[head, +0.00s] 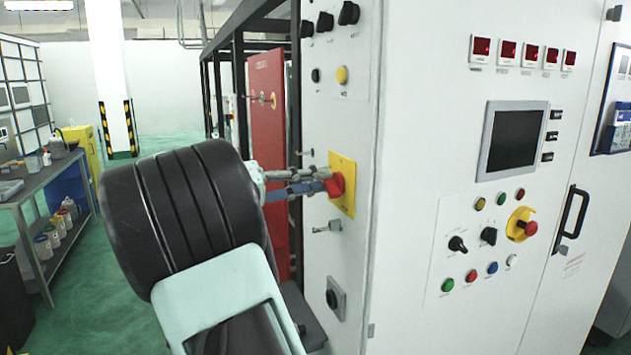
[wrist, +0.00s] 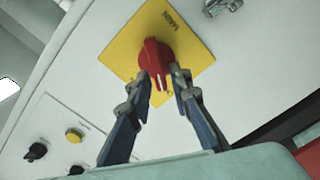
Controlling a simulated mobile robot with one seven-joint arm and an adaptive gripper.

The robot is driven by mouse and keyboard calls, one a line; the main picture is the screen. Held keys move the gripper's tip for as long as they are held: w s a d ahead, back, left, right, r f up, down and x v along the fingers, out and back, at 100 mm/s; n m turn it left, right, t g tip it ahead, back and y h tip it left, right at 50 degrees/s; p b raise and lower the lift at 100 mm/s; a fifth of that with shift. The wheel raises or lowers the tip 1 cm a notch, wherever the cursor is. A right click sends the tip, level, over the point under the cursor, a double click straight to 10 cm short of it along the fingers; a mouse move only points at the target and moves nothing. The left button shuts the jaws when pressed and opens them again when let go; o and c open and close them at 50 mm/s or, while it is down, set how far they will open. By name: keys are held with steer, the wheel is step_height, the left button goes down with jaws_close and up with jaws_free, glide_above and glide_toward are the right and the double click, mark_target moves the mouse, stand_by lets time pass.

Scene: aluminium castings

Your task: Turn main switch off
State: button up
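The main switch is a red rotary knob (wrist: 155,57) on a yellow plate (wrist: 182,30) marked MAIN, fixed to the side of the white cabinet. In the head view the red knob (head: 337,185) is partly covered by my fingers, and the yellow plate (head: 343,205) shows around it. My gripper (wrist: 162,82) is at the knob, one fingertip on each side of its red handle. In the head view my gripper (head: 322,186) reaches it from the left. The fingers stand apart, with a gap visible beside the handle on the right. Firm contact cannot be told.
Key-like metal fittings (head: 327,227) stick out below the plate. Black selectors (head: 325,22) and a yellow button (head: 342,75) sit above it. The front panel has a screen (head: 513,140) and a red emergency button (head: 531,228). A red panel (head: 266,125) stands behind; a workbench (head: 35,185) is at left.

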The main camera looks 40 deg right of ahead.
steer(key=shift+o, duration=0.4)
steer(key=v, duration=1.2)
